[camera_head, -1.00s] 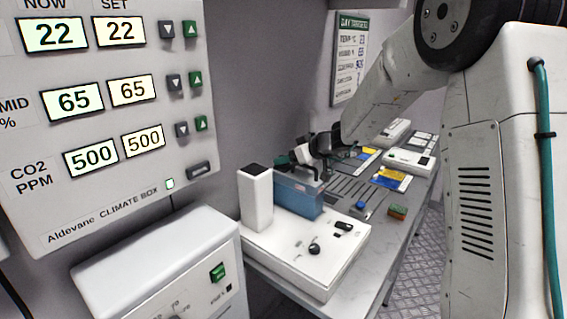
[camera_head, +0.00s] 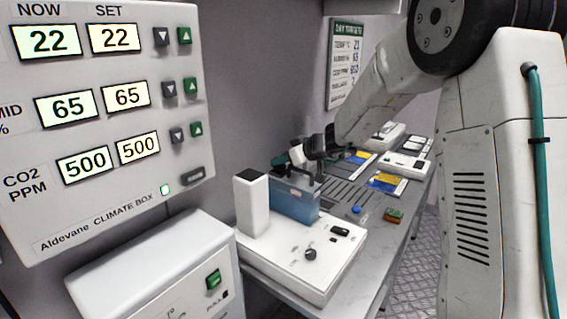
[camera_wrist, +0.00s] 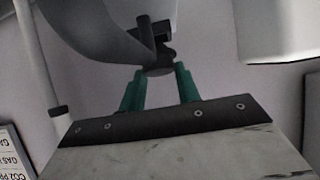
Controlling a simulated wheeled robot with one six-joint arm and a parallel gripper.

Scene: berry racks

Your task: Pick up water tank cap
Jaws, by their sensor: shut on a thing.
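The water tank (camera_head: 292,201) is a blue box on the white machine base beside a white column. My gripper (camera_head: 282,165) is just above the tank's top in the head view, with a green finger showing. In the wrist view my gripper (camera_wrist: 159,72) has its two green fingers closed around a small dark cap (camera_wrist: 158,57) with a short stem or knob. The cap is too small and hidden to make out clearly in the head view, and I cannot tell whether it is clear of the tank.
The white machine base (camera_head: 277,262) stands on a long grey bench with a blue knob (camera_head: 356,209) and a small green-and-orange block (camera_head: 393,215). The climate box (camera_head: 110,120) is at left, above a white unit (camera_head: 150,262). A wall sign (camera_head: 345,62) hangs behind my arm.

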